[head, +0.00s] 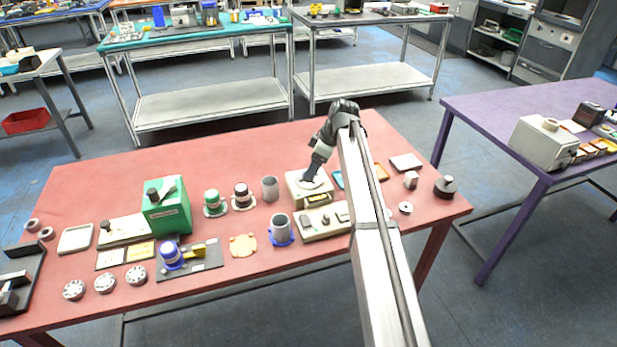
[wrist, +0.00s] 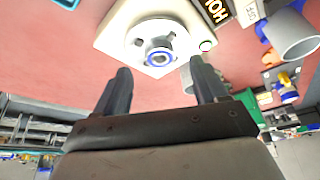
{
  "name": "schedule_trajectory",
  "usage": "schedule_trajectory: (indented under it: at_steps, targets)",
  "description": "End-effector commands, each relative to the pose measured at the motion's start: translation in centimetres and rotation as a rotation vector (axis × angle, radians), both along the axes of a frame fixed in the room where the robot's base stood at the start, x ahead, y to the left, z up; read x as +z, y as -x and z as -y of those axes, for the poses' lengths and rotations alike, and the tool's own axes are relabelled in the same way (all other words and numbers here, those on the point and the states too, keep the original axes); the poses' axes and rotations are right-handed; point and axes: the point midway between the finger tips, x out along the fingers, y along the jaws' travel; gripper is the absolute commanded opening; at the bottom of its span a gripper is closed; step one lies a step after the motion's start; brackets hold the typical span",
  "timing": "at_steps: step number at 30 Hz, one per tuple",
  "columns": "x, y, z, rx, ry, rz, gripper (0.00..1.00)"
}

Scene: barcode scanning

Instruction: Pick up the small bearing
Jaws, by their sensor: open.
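A small round part with a blue ring, which looks like the small bearing (wrist: 159,57), sits at the middle of a white round plate (wrist: 142,32) on a cream box (wrist: 112,38) in the wrist view. In the head view, the cream box (head: 300,197) stands on the red table, and the bearing is too small or hidden to make out. My gripper (wrist: 160,70) is open and empty, its two dark fingers spread on either side of the bearing in the picture. In the head view, my gripper (head: 312,179) is above the box top. The exact gap to the bearing cannot be told.
A grey cylinder (head: 270,188) stands left of the box, and another on a blue base (head: 280,228) is in front. A cream fixture plate (head: 320,222) lies just in front. A green box (head: 166,206) stands farther left.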

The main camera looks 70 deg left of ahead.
Motion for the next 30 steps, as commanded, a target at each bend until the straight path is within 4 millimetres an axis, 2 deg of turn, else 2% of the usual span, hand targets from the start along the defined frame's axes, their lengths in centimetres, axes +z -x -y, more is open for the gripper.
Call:
schedule_trajectory:
  at_steps: [6,14,30]
  targets:
    - [-2.6,0.8,-0.5,-0.001,-0.001,-0.001,0.72]
    - [-2.9,0.9,-0.6,-0.002,-0.002,0.0,0.72]
    - [-2.9,0.9,-0.6,-0.001,-0.002,0.0,0.21]
